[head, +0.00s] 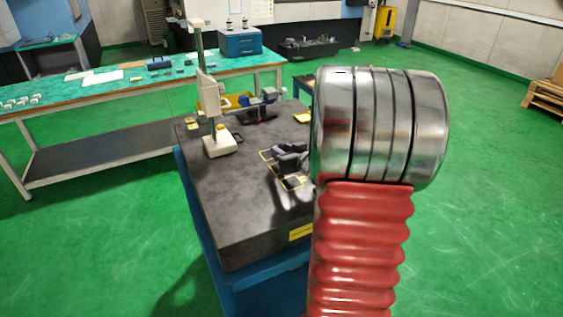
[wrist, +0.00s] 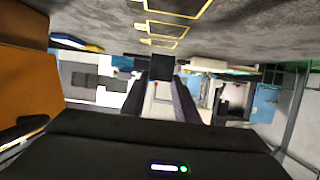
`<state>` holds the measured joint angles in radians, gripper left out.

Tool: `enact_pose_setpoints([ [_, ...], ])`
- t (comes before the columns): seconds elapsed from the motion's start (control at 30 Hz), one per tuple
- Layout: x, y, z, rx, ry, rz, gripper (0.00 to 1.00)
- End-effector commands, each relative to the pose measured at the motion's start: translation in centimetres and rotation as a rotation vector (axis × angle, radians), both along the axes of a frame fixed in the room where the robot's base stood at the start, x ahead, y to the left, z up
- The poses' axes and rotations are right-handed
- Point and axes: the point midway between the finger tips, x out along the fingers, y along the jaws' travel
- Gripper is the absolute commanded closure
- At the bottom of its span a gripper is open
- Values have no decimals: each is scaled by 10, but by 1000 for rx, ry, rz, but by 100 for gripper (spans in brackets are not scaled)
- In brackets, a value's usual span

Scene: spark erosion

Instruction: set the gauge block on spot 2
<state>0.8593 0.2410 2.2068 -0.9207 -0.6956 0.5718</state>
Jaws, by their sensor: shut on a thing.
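My gripper (head: 287,158) is a dark shape low over the dark stone plate (head: 235,215) in the head view, partly behind my own arm. In the wrist view, which looks upside down, its two dark fingers (wrist: 160,92) are shut on a dark block (wrist: 153,66), taken to be the gauge block. Yellow outlined spots (wrist: 168,30) lie in a row on the plate beyond the block. Two outlines show by the gripper in the head view, one in front (head: 292,183). Their numbers cannot be read. I cannot tell whether the block touches the plate.
A white column stand (head: 222,145) rises from the plate left of my gripper. The plate's front left is clear. A green-topped bench (head: 115,82) stands behind.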

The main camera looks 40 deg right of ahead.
Motion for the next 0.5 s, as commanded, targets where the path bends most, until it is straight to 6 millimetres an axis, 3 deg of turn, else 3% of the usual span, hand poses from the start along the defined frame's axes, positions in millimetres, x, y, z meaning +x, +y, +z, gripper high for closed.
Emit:
enact_pose_setpoints([
  [0.27, 0, 0, 0, -1, -2, 0, 100],
  [0.5, 0, 1, -23, 3, 1, 1, 100],
])
